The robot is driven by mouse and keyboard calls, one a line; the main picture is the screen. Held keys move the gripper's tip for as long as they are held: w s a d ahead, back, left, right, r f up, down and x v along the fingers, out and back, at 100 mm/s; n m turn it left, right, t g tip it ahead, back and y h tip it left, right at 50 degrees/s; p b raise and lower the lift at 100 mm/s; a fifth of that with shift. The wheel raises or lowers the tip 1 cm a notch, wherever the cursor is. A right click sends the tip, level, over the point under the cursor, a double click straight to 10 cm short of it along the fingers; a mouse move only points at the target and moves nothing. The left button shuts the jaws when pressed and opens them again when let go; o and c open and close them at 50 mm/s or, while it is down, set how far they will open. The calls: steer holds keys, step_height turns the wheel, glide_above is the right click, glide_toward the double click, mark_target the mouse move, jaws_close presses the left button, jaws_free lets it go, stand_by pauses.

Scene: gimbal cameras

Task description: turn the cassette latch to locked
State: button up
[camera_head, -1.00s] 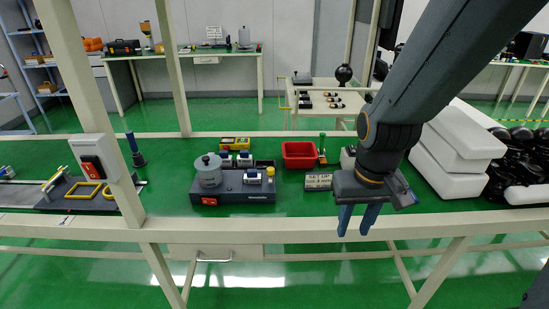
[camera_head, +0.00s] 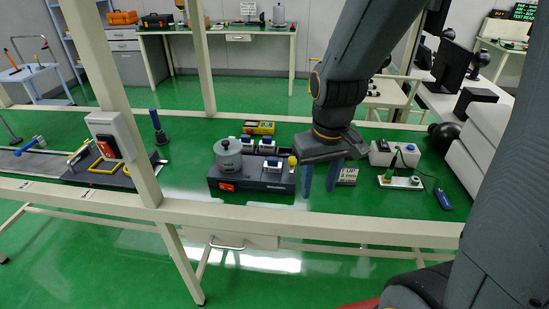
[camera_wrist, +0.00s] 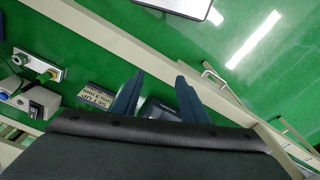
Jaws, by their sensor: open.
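The dark bench machine (camera_head: 250,182) stands on the green bench top, left of my gripper. It carries a grey round pot (camera_head: 228,160), small white-and-blue units (camera_head: 268,147), a red switch (camera_head: 226,187) and a yellow knob (camera_head: 292,160) at its right end. I cannot tell which part is the cassette latch. My gripper (camera_head: 320,182) points down just right of the machine, with two separated blue fingers and nothing between them. In the wrist view my open fingers (camera_wrist: 157,98) show, with a dark block (camera_wrist: 158,110) partly visible beyond them.
Farther right are a white box (camera_head: 395,153) and a white plate (camera_head: 401,183) with green parts. A frame post (camera_head: 128,120) and the bench's front rail (camera_head: 330,225) bound the area. A yellow meter (camera_head: 260,127) lies behind the machine.

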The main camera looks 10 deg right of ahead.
mark_target(293, 158)
steer(key=w+n, duration=0.2)
steer(key=w, duration=0.5)
steer(key=w+n+b, duration=0.1)
steer(key=w+n, duration=0.2)
steer(key=w, duration=0.4)
steer(key=w+n, duration=0.2)
steer(key=w, duration=0.5)
steer(key=shift+w+a+n+g+b, duration=0.15)
steer(key=shift+a+n+g+b, duration=0.15)
steer(key=shift+a+n+g, duration=0.1)
steer(key=shift+w+d+f+p, duration=0.1)
steer(key=shift+f+p, duration=0.3)
steer(key=shift+f, duration=1.5)
steer(key=shift+w+d+f+p, duration=0.1)
steer(key=shift+f+p, duration=0.3)
steer(key=shift+f, duration=1.5)
jaws_close()
